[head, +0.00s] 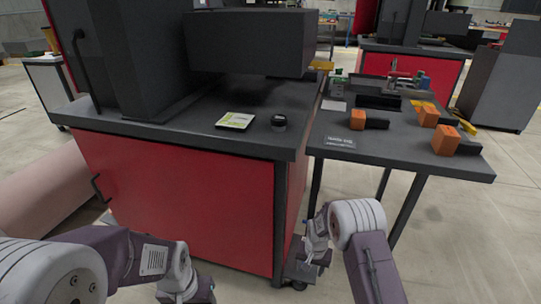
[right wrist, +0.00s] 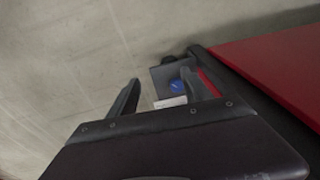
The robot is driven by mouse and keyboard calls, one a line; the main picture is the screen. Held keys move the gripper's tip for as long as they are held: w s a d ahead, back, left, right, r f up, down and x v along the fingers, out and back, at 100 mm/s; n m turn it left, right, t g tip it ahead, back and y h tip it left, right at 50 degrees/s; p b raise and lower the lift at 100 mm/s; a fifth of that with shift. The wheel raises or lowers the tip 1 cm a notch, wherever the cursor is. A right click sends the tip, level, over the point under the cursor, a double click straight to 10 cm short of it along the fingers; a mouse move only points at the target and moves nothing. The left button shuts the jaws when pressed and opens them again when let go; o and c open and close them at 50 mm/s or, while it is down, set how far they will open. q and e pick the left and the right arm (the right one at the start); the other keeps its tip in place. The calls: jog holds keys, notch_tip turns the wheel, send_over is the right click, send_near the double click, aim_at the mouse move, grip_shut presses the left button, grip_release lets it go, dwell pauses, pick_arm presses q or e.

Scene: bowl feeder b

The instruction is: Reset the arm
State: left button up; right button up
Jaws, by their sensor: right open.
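My right gripper (head: 303,270) hangs low in the head view, beside the lower right corner of the red cabinet (head: 185,200), below the side table. In the right wrist view its two fingers (right wrist: 163,88) are apart with nothing held between them. My left arm comes in at the bottom left of the head view, in front of the cabinet. Its gripper is out of the frame.
The cabinet's dark top (head: 262,100) holds a yellow-white card (head: 235,121) and a small dark round object (head: 279,122). The side table (head: 400,145) carries several orange blocks. Bare floor (head: 460,240) lies right.

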jog(key=s+d+r+t+p, duration=0.1)
jog(key=s+r, duration=0.1)
jog(key=r, duration=0.8)
jog(key=s+d+r+t+p, duration=0.1)
jog(key=d+r+p, duration=0.1)
jog(key=r, duration=0.9)
jog(key=s+r+n+g, duration=0.1)
jog(key=s+n+g, duration=0.1)
jog(key=s, duration=1.6)
notch_tip(320, 180, up, 38)
jog(key=n+p, duration=0.1)
jog(key=p, duration=3.7)
jog(key=shift+d+p, duration=0.35)
jog(key=shift+d, duration=0.05)
